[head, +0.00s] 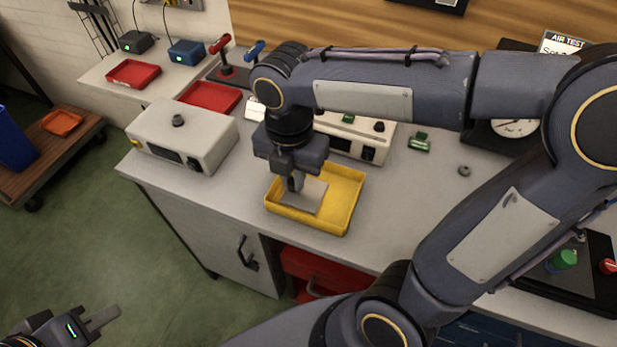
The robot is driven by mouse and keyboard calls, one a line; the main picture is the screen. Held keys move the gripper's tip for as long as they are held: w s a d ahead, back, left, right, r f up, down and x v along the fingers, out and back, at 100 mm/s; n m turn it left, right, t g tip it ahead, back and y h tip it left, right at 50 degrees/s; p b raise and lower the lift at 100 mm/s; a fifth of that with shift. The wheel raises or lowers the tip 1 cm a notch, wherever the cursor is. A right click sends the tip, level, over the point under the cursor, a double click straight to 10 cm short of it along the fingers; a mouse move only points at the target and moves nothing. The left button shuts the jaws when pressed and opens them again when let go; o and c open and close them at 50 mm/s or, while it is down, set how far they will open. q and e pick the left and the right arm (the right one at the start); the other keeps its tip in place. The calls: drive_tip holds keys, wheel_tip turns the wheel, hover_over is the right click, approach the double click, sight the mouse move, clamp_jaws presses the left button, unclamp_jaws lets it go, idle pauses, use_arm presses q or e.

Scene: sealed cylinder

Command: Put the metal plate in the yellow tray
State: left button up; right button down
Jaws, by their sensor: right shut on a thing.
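The yellow tray (346,189) sits on the grey bench near its front edge. A flat light-grey metal plate (309,197) is at the left part of the tray, within its outline. I cannot tell whether it touches the tray floor. My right gripper (295,184) points down over the tray and is shut on the plate's upper left part. My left gripper (103,321) is low at the bottom left, away from the bench; its finger shows, but its opening is unclear.
A white box device (182,134) stands left of the tray, and another (372,140) behind it. Red trays (210,97) lie at the back left. A small ring (464,170) and a green part (419,142) lie to the right. My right arm spans the bench's right side.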

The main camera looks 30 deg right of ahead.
sight(306, 181)
drive_tip(key=w+d+f, duration=0.1)
drive_tip(key=f, duration=0.1)
drive_tip(key=w+d+f, duration=0.1)
drive_tip(key=d+f, duration=0.1)
drive_tip(key=w+d+f, duration=0.1)
drive_tip(key=w+f, duration=0.1)
drive_tip(key=shift+d+f, duration=0.1)
drive_tip(key=shift+d, duration=0.2)
drive_tip(key=shift+w+d+f, duration=0.1)
drive_tip(key=shift+w+f, duration=0.05)
drive_tip(key=shift+f, duration=1.6)
drive_tip(key=shift+f, duration=0.2)
drive_tip(key=c, duration=1.5)
unclamp_jaws()
drive_tip(key=shift+o, duration=0.2)
drive_tip(key=shift+r, duration=0.2)
